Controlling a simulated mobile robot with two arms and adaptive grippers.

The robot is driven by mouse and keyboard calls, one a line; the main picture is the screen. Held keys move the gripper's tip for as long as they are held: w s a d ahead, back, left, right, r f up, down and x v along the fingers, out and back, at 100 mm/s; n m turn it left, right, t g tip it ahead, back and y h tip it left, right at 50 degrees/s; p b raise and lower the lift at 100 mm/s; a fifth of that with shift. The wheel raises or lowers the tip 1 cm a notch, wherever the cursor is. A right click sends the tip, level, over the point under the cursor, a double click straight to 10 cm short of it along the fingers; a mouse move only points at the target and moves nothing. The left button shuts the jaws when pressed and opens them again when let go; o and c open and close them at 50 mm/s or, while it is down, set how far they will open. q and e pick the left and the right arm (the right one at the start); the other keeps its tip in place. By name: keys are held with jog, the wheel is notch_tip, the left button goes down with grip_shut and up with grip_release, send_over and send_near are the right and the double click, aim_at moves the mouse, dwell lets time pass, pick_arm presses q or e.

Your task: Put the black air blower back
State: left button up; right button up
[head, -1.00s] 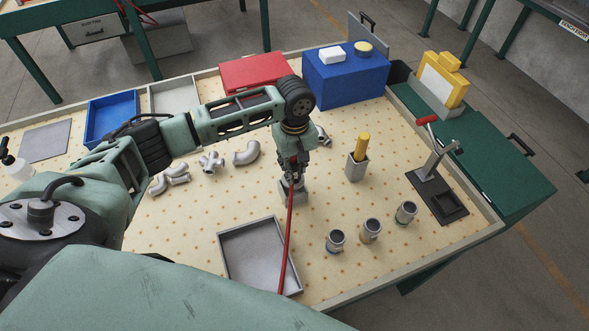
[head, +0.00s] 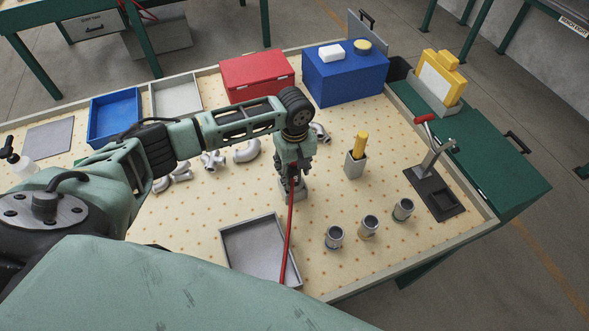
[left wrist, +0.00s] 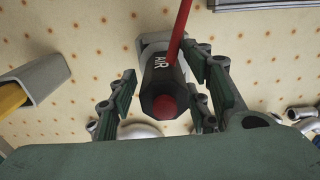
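The black air blower (left wrist: 160,82) shows in the left wrist view with AIR lettering, a red end and a red hose (left wrist: 180,30). It stands at a grey holder (left wrist: 150,43) on the bench; how deep it sits is hidden. In the head view the holder (head: 296,190) is under my left gripper (head: 296,170), and the hose (head: 288,235) runs toward me. My left gripper's fingers (left wrist: 164,92) are apart on both sides of the blower, with narrow gaps showing. My right gripper is not in view.
A grey tray (head: 232,236) lies in front, beside the hose. Several metal cups (head: 369,227) stand right of it. A yellow-handled tool (head: 361,143) stands in a grey holder (head: 353,165) to the right. Pipe castings (head: 247,152) lie behind at left. Blue (head: 346,80) and red (head: 257,80) boxes stand at the back.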

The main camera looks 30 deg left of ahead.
pick_arm(q)
jog(key=shift+f+b, duration=0.15)
jog(key=shift+b, duration=0.45)
jog(key=shift+f+b, duration=0.1)
jog(key=shift+b, duration=0.45)
notch_tip(320, 180, up, 8)
jog(key=shift+r+b, duration=0.2)
jog(key=shift+b, duration=0.15)
